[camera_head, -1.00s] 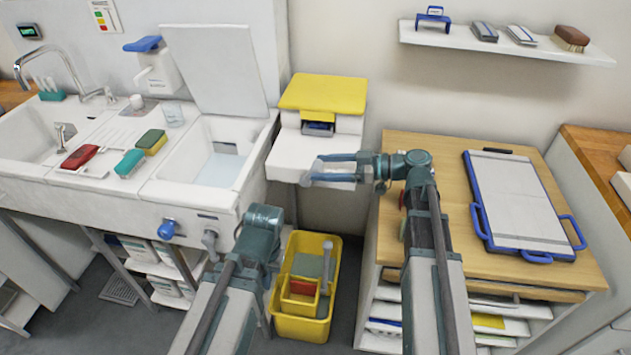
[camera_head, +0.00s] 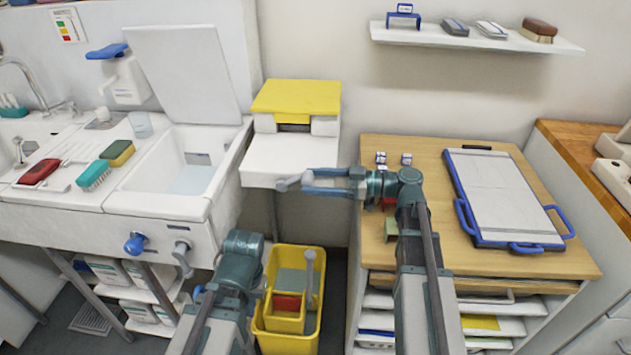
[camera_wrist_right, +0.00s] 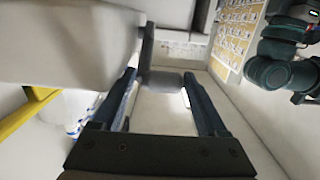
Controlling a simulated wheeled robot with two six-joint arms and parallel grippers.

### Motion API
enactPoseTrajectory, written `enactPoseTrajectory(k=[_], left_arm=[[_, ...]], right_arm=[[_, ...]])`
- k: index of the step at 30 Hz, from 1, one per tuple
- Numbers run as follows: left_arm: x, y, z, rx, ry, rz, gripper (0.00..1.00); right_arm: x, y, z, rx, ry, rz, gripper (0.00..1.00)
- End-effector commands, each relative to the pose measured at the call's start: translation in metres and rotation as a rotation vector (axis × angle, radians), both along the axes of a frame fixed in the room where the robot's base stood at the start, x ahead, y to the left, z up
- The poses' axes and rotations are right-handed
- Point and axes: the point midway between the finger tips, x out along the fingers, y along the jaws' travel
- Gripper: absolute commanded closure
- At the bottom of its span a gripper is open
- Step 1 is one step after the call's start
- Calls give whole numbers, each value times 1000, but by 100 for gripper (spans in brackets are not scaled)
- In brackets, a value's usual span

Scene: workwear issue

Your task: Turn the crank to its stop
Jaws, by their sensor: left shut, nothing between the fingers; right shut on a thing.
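The white machine (camera_head: 290,155) with a yellow top stands between the sink and the wooden table. The crank's grey end (camera_head: 287,184) shows at the tips of my right gripper (camera_head: 305,184), low at the machine's front right. In the right wrist view the grey cylindrical grip (camera_wrist_right: 163,82) lies between the two fingers, below a grey crank arm (camera_wrist_right: 147,45). My right gripper is shut on this grip. My left gripper (camera_head: 200,292) is low at the left, beside the sink front, apart from the machine. It is shut and empty, its fingers mostly hidden by the arm.
A yellow bin (camera_head: 262,330) stands on the floor below the machine. The sink front has a blue knob (camera_head: 135,243) and a grey lever (camera_head: 181,258). A blue-edged board (camera_head: 505,200) and small blue-and-white blocks (camera_head: 405,158) are on the wooden table (camera_head: 580,262).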

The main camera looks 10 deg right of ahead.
Motion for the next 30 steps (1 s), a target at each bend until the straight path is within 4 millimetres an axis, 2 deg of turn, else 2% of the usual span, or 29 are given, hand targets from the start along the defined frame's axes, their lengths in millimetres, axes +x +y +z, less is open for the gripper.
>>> enactPoseTrajectory(k=[1,12,13,15,30], left_arm=[[0,0,-2,0,0,0,100],[0,0,-2,0,0,0,100],[0,0,-2,0,0,0,100],[0,0,-2,0,0,0,100],[0,0,-1,0,0,0,100]], right_arm=[[-8,4,-6,-16,7,21,100],[-9,4,-6,-16,8,21,100],[-9,4,-6,-15,8,22,19],[-9,4,-6,-15,8,22,6],[-5,2,-5,-15,9,16,5]])
